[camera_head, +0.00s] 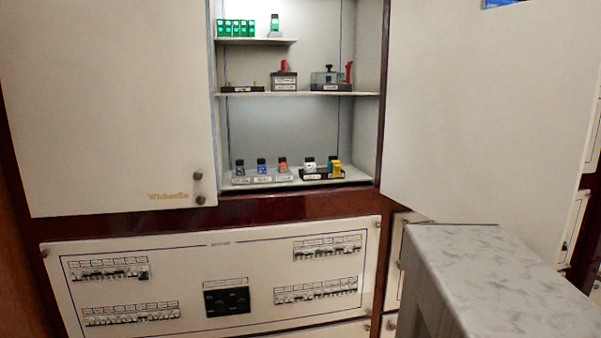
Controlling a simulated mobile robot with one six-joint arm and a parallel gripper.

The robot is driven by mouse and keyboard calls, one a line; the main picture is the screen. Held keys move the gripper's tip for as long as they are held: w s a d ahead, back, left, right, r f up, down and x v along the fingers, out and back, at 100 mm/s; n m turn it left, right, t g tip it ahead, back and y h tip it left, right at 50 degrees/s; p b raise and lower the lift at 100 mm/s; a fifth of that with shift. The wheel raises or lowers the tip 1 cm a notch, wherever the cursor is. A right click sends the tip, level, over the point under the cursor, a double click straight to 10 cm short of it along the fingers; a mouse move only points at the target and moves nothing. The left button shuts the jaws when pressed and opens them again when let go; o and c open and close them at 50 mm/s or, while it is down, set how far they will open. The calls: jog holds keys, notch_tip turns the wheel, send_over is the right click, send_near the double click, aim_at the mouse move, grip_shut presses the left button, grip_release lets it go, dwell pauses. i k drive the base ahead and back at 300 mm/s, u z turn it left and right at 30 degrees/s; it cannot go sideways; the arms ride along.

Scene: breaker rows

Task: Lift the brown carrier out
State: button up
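An open wall cabinet (285,125) has small items on its shelves. I cannot make out a clearly brown carrier among them. A low dark tray (242,89) with small yellowish pieces is at the left of the middle shelf. A black tray (322,175) on the bottom shelf, at right, has a white item and green and yellow items in or near it. My gripper is not in view.
The middle shelf also has a red-handled box (284,82) and a clear-bodied device (326,82). Green blocks (236,29) are on the top shelf. A marbled counter (500,275) is lower right.

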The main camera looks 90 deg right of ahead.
aim_at(283, 167)
jog(key=z, duration=4.75)
jog(key=i, duration=0.1)
jog(key=u, duration=3.65)
jog(key=i, duration=0.6)
jog(key=z, duration=0.15)
jog(key=k, duration=0.6)
